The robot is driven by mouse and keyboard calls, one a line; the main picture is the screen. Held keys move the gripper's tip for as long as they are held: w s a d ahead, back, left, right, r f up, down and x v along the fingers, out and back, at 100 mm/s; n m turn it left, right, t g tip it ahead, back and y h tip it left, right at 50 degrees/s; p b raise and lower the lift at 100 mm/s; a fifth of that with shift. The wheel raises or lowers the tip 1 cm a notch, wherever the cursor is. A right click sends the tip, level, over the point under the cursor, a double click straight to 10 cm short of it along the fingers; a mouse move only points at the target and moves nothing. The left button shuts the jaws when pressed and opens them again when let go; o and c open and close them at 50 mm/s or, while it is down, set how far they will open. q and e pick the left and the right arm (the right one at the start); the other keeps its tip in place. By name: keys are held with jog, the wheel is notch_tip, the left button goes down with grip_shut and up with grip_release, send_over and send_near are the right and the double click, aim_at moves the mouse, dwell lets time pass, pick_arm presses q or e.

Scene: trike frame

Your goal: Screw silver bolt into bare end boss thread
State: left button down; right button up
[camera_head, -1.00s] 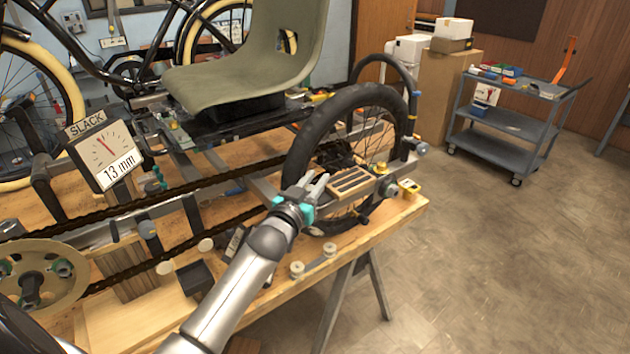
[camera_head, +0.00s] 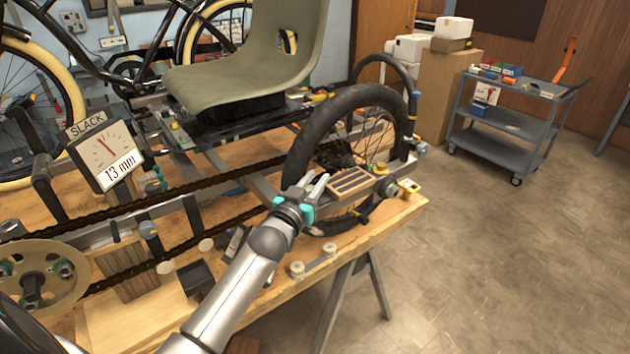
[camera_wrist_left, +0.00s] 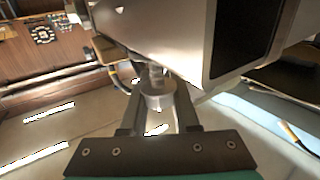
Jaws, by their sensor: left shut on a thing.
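My left gripper (camera_head: 314,186) is at the near side of the trike frame's rear end, just in front of the black tyre (camera_head: 318,128). In the left wrist view its fingers (camera_wrist_left: 158,112) are shut on the silver bolt (camera_wrist_left: 157,92), a round bright head with a narrower shank pointing away. The shank's far end is beside the edge of a large grey metal frame part (camera_wrist_left: 165,25). I cannot tell whether it has entered a thread; the boss opening is hidden. In the head view the bolt is too small to make out. My right gripper is not in view.
A slotted wooden block (camera_head: 352,182) lies right of the gripper. The chain (camera_head: 215,215) runs left to a large sprocket (camera_head: 40,280). A gauge (camera_head: 105,155) reads slack 13 mm. A black open box (camera_head: 196,278) stands on the bench (camera_head: 135,320).

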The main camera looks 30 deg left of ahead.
pick_arm(q)
jog(key=shift+p, duration=0.4)
dwell(0.6)
jog(key=shift+f, duration=0.15)
jog(key=shift+f+b, duration=0.35)
jog(key=shift+f+b, duration=0.45)
jog(key=shift+f, duration=0.15)
jog(key=c, duration=0.6)
grip_release()
jog(key=shift+s+f, duration=0.1)
jog(key=shift+f, duration=0.05)
jog(key=shift+d, duration=0.1)
jog(key=shift+s+f, duration=0.1)
jog(key=shift+f, duration=0.05)
jog(key=shift+s+f, duration=0.1)
jog(key=shift+s, duration=0.05)
jog(key=s, duration=0.4)
jog(key=s+d, duration=0.1)
jog(key=s, duration=0.4)
jog(key=s+r+p, duration=0.1)
jog(key=s, duration=0.4)
jog(key=shift+s+d, duration=0.25)
jog(key=shift+d, duration=0.1)
